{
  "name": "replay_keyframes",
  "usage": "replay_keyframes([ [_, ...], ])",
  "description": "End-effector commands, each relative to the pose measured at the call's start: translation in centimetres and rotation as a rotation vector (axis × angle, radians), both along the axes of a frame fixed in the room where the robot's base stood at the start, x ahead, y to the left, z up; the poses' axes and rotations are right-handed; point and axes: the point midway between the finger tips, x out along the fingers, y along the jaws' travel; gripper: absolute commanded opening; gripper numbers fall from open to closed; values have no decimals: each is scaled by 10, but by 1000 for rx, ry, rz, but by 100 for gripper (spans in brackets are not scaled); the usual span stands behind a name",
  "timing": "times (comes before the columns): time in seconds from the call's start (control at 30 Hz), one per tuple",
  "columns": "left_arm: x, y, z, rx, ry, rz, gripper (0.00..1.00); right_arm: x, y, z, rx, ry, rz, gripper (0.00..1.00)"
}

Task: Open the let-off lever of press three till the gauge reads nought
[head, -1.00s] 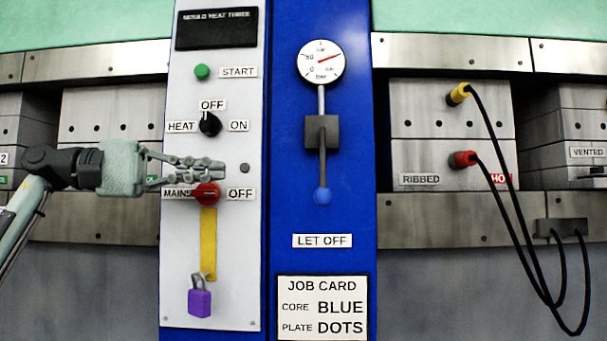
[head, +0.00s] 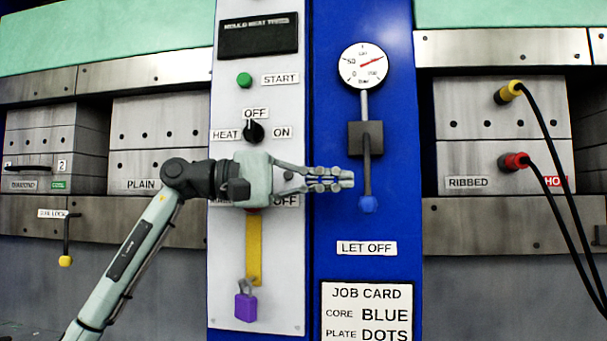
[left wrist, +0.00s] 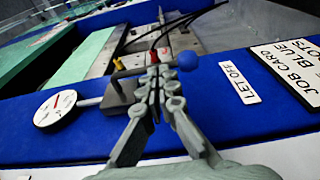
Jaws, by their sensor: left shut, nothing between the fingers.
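The let-off lever (head: 366,170) hangs straight down from a dark grey block on the blue panel and ends in a blue ball (head: 368,205). The gauge (head: 363,65) above it has a red needle pointing up to the right, away from 0. My left gripper (head: 350,178) is shut and empty, its fingertips just left of the lever in the head view. In the left wrist view the shut fingers (left wrist: 160,75) reach toward the lever, with the blue ball (left wrist: 187,61) just beyond to the right. Whether they touch it I cannot tell. My right gripper is out of view.
A LET OFF label (head: 367,248) and job card (head: 367,310) are below the lever. My arm covers the mains switch on the white panel. A purple padlock (head: 246,306) hangs there. Cables run from yellow (head: 508,91) and red (head: 513,162) plugs at right.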

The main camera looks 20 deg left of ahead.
Motion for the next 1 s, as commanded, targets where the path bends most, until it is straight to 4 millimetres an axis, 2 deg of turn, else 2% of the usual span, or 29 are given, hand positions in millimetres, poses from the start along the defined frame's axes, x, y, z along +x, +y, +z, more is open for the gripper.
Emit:
replay_keyframes([
  [0.2,5,-12,0,0,0,0,0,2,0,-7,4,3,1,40],
  [0.7,6,-13,-1,0,0,0,0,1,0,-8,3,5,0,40],
  [1.0,7,-16,-2,-1,0,0,0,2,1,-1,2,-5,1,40],
])
